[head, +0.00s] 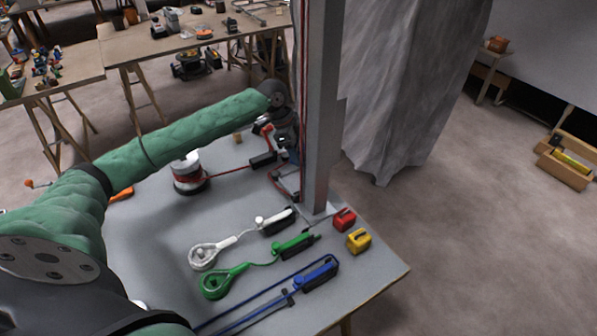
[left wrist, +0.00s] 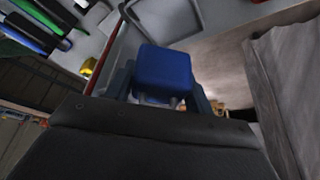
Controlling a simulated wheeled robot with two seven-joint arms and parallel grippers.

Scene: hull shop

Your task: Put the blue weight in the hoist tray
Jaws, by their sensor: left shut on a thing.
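The blue weight (left wrist: 163,68) is a rounded block between the fingers of my left gripper (left wrist: 162,88) in the left wrist view. The gripper is shut on it. In the head view my left gripper (head: 284,138) is beside the grey post, above the table's far side. The post partly hides it, and I cannot make out the blue weight there. A light, rimmed thing that looks like the hoist tray (head: 287,184) is at the post's left side, low and partly hidden. A pale looped rim shows beyond the weight in the left wrist view (left wrist: 196,20). My right gripper is out of view.
The grey post (head: 321,120) rises from the table (head: 150,235). A red weight (head: 344,219) and a yellow weight (head: 358,240) stand at its foot. White, green and blue corded tools lie in front. A red-corded drum (head: 188,172) stands left. A grey curtain (head: 400,80) hangs behind.

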